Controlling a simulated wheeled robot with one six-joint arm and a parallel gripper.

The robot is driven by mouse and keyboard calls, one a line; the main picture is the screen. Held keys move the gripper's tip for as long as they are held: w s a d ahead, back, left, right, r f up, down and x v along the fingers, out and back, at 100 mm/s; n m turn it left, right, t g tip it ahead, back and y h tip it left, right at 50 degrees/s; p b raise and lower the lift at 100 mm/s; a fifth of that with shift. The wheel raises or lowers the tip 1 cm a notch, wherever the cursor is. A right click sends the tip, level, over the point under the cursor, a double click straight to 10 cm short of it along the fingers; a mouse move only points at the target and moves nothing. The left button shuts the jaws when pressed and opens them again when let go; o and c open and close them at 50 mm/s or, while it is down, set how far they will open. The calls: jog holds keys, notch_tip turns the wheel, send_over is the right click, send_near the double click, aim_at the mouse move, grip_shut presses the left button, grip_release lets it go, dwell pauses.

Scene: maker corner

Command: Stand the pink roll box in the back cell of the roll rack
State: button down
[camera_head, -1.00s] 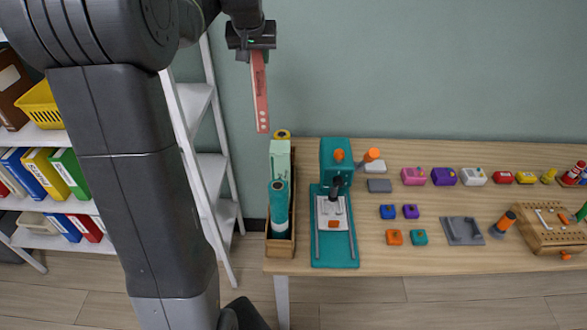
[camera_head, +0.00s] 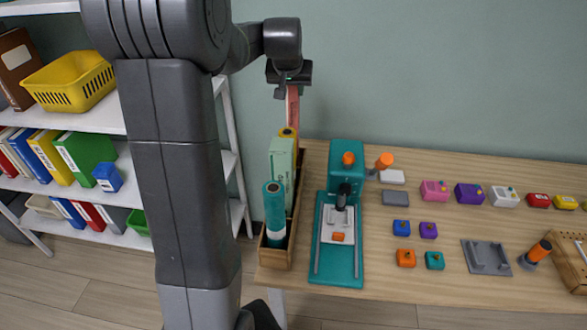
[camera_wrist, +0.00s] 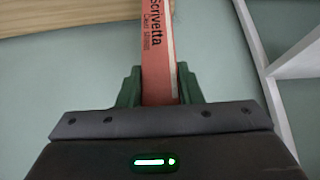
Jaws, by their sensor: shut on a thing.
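The pink roll box (camera_head: 292,108) is long, thin and upright, with dark lettering. My gripper (camera_head: 291,88) is shut on its upper part. In the wrist view the box (camera_wrist: 158,50) sits between the green fingers. The wooden roll rack (camera_head: 274,258) stands at the table's left end. It holds a teal roll (camera_head: 274,205) in front, a pale green box (camera_head: 281,160) behind it and a yellow-topped roll (camera_head: 288,132) further back. The pink box's lower end is hidden behind these, so I cannot tell whether it is inside the back cell.
A teal press (camera_head: 345,190) stands close to the right of the rack. Small coloured blocks and a grey fixture (camera_head: 486,257) lie further right on the table (camera_head: 420,285). A white shelf (camera_head: 80,120) with binders and a yellow basket (camera_head: 68,82) stands at the left.

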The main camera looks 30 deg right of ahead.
aim_at(292, 117)
notch_tip(292, 117, down, 10)
jog(key=shift+r+p, duration=0.25)
jog(key=shift+p, duration=0.2)
jog(key=shift+f, duration=0.15)
jog(key=c, duration=1)
grip_release()
jog(key=shift+r, duration=0.35)
jog(key=b+v, duration=0.1)
jog(key=v, duration=1)
jog(key=shift+s+a+r, duration=0.15)
jog(key=shift+s+a, duration=0.05)
jog(key=shift+s, duration=0.1)
